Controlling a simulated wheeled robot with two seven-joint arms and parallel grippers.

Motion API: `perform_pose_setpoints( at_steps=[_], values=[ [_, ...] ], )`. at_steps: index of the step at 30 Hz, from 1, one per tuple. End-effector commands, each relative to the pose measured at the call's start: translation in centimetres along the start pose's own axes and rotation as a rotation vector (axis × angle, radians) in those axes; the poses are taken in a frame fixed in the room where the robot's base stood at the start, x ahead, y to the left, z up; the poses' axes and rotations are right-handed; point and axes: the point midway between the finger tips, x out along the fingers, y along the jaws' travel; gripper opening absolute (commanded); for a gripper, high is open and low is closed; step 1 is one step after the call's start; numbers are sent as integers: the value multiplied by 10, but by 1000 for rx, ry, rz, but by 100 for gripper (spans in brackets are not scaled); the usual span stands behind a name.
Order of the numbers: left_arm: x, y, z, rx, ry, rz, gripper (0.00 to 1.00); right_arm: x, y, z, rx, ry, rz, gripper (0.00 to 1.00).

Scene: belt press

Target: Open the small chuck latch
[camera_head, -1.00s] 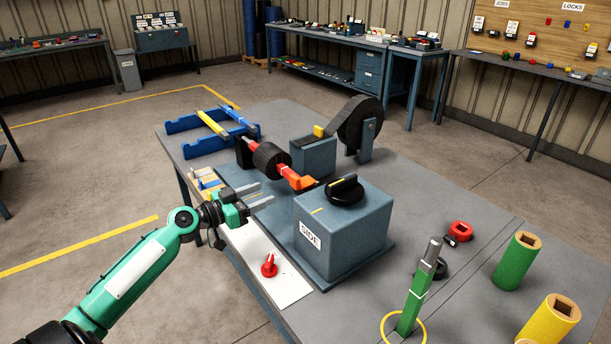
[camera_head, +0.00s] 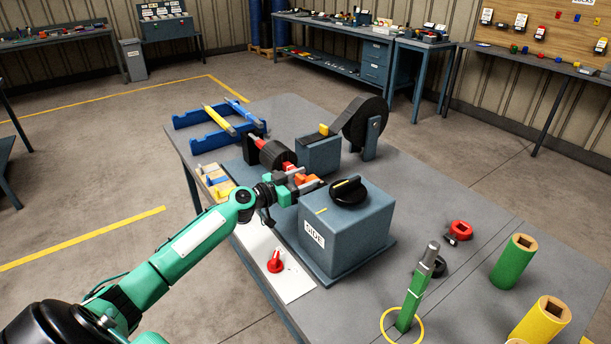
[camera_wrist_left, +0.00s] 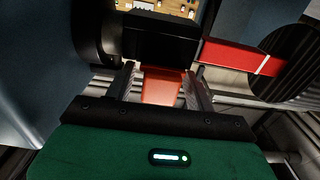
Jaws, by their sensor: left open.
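The orange latch (camera_head: 307,181) sits at the near end of the red bar, beside the blue-grey box labelled SIDE (camera_head: 345,230). My left gripper (camera_head: 308,182) reaches in from the left at the latch. In the left wrist view the orange latch (camera_wrist_left: 162,86) lies between the two fingers of my left gripper (camera_wrist_left: 163,82). The gripper is open, with one finger on each side of the latch. I cannot tell whether a finger touches it. The latch's far end is hidden behind a black block (camera_wrist_left: 160,40). My right gripper is not in view.
A black knob (camera_head: 349,190) tops the box. A black roller (camera_head: 277,154) and a large black wheel (camera_head: 366,122) stand behind. A red knob (camera_head: 276,262) lies on the white strip in front. A green upright tool (camera_head: 414,295) stands at the right front.

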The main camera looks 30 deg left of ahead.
Motion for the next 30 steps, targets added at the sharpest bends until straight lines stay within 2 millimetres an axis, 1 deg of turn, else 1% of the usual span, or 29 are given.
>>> perform_pose_setpoints(
  at_steps=[4, 12, 14, 15, 17, 18, 21, 26, 30],
  values=[
    [6, 0, 0, 0, 0, 0, 55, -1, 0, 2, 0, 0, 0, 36],
    [7, 0, 0, 1, -1, 0, 55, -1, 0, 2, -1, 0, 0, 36],
    [7, 0, 0, 1, -1, 0, 45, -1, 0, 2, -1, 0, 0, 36],
    [7, 0, 0, 1, -1, 0, 37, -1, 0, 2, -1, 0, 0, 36],
    [7, 0, 0, 1, -1, 0, 25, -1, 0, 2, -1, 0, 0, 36],
    [7, 0, 0, 1, -1, 0, 17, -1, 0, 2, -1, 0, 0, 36],
    [7, 0, 0, 1, -1, 0, 0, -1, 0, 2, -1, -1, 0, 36],
    [6, 0, -1, 1, -4, 0, 0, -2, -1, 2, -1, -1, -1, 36],
    [6, -3, -4, 4, -25, -1, 0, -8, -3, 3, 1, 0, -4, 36]
  ],
)
